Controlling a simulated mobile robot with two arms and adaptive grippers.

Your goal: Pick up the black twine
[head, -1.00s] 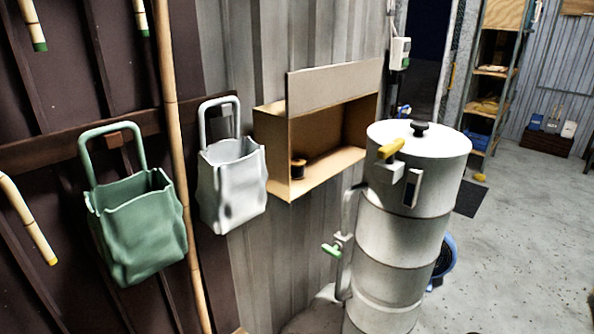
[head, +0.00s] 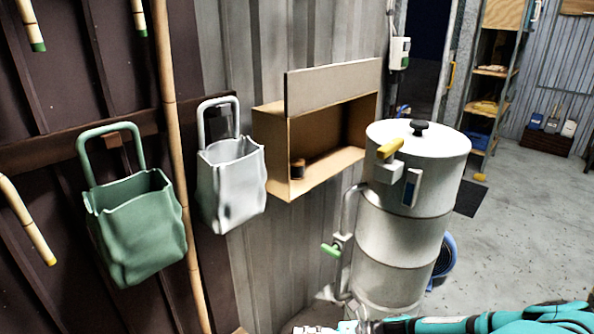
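A small dark spool (head: 297,169), which looks like the black twine, stands in the left end of an open wall-mounted wooden box (head: 345,163). Its left side is close to the box's left wall. My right arm, teal and black, comes in along the bottom right edge. The end of my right gripper (head: 322,329) shows at the bottom edge, below the box and well apart from the spool. Its fingers are mostly cut off, so its opening cannot be made out. My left gripper is not in view.
A tall white metal cylinder (head: 405,220) with a yellow handle stands right of the box, close to it. A white bag (head: 231,185) and a green bag (head: 137,228) hang on the wall to the left. Bare floor (head: 515,235) lies at the right.

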